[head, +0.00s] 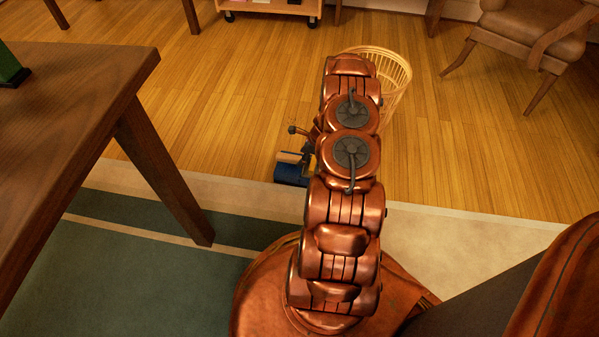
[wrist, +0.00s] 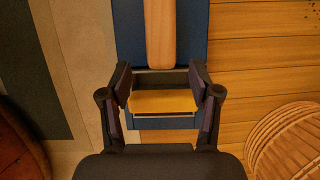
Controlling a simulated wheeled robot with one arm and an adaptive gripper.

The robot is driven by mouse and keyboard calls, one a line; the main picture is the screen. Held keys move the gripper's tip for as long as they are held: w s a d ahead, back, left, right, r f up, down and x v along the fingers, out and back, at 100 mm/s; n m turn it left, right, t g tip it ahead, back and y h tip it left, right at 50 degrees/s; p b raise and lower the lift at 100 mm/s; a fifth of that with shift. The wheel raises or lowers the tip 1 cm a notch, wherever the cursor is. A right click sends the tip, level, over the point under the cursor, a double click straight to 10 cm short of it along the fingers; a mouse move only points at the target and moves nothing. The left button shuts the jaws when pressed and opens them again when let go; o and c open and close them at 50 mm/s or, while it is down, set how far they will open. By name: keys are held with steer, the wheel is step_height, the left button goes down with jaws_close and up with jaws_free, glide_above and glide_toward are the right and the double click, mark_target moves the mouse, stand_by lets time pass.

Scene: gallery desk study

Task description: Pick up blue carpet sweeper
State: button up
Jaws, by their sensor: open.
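The blue carpet sweeper (head: 289,175) lies low near the edge of the rug in the head view, partly hidden by my arm. In the wrist view the sweeper (wrist: 129,38) fills the top middle, with a blue body, a tan wooden handle along it and a yellow strip near its closer end. My gripper (wrist: 160,80) is open, its two dark fingers on either side of the yellow part. I cannot tell whether the fingers touch it. In the head view my arm mostly hides the gripper.
A wicker basket (head: 397,75) stands just beyond my arm, and at the lower right of the wrist view. A wooden table (head: 75,90) is at the left, a leather chair (head: 530,35) at the upper right. A wheeled cart (head: 270,6) stands at the back. Wooden floor between is clear.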

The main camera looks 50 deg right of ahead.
mark_target(300, 158)
steer(key=b+x, duration=0.1)
steer(key=x, duration=0.2)
steer(key=shift+w, duration=0.15)
steer(key=shift+c, duration=0.2)
jaws_close()
stand_by(0.4)
